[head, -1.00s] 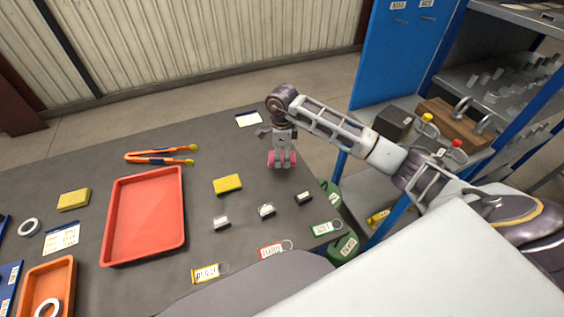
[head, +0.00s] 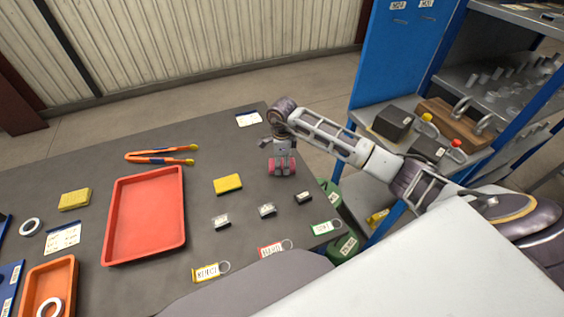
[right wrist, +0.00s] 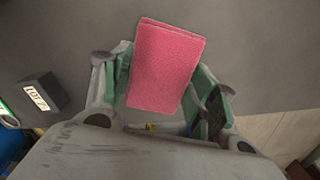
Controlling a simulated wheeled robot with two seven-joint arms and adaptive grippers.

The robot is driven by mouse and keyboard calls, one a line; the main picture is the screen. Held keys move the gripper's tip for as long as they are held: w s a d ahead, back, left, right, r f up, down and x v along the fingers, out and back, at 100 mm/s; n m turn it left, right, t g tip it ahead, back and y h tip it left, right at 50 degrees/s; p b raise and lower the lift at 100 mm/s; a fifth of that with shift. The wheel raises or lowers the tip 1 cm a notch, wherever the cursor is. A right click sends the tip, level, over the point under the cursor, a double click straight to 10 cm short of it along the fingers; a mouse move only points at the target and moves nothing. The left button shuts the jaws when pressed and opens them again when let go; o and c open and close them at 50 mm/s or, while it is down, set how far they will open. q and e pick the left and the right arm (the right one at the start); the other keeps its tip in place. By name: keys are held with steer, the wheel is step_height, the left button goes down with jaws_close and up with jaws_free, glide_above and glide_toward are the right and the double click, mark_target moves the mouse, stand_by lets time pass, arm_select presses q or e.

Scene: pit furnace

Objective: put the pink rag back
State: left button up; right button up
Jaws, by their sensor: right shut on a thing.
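The pink rag (head: 283,167) is at my right gripper's fingertips over the far right part of the dark table (head: 130,280). In the right wrist view the rag (right wrist: 165,66) is a flat folded pink rectangle between the green-lined fingers. My right gripper (head: 283,153) is shut on it and points down. I cannot tell whether the rag's lower edge touches the table or hangs just above it. My left gripper is not in view.
Yellow sponge-like blocks (head: 228,184), a red tray (head: 146,215), orange-handled tongs (head: 160,155), small dark blocks (head: 267,210) and tagged keyrings (head: 271,249) lie on the table. A white card (head: 248,118) lies near the far edge. A blue shelf (head: 385,55) stands right.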

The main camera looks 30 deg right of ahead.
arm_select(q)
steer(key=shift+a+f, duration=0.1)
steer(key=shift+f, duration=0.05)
arm_select(e)
steer(key=shift+f, duration=0.15)
steer(key=o, duration=0.7)
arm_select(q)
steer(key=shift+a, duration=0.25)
arm_select(e)
steer(key=o, duration=0.3)
